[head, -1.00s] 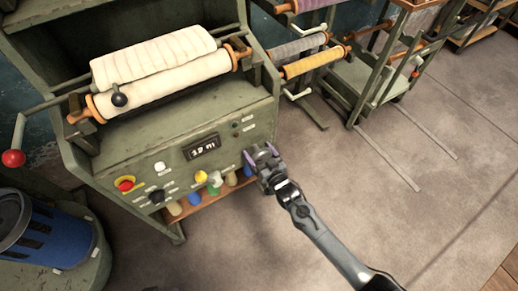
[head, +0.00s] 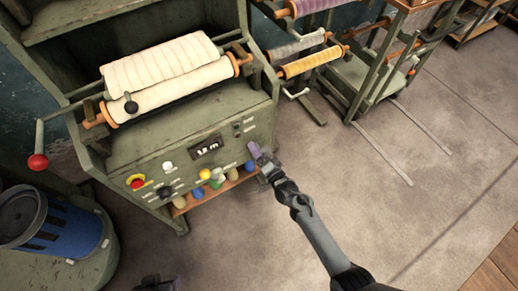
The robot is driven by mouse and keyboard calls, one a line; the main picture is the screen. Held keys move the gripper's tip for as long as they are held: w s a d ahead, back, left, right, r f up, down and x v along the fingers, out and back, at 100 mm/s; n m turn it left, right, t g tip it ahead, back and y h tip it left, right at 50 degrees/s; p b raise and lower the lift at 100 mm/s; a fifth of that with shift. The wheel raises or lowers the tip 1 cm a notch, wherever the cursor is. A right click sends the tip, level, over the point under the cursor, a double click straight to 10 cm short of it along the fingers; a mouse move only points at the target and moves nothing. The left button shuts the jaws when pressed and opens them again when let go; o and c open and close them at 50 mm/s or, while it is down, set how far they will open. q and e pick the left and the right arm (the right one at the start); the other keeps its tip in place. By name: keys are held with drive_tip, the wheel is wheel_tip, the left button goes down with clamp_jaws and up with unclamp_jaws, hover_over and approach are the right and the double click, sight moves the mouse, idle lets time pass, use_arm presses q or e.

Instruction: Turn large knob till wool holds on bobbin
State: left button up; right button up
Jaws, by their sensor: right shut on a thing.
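The machine's sloped green panel (head: 228,150) has a dark display (head: 207,147) and several small coloured knobs. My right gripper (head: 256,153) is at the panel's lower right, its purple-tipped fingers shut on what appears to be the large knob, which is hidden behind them. Cream wool (head: 155,65) lies over the rollers above the panel. A bobbin (head: 240,62) with orange ends bears cream wool below it. A dark part of my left gripper (head: 158,284) shows at the bottom edge; its fingers cannot be made out.
A crank with a red ball (head: 38,161) sticks out at the machine's left. A blue drum (head: 58,230) stands at the lower left. Bobbins of grey (head: 298,46) and yellow yarn (head: 310,62) sit on a rack behind. The floor (head: 330,170) right of the machine is clear.

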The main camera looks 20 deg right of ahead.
drive_tip(key=m+p, duration=0.1)
drive_tip(key=m, duration=0.2)
drive_tip(key=shift+m, duration=0.3)
idle(0.3)
drive_tip(key=o, duration=0.8)
drive_tip(key=shift+s+a, duration=0.1)
drive_tip(key=shift+s, duration=0.1)
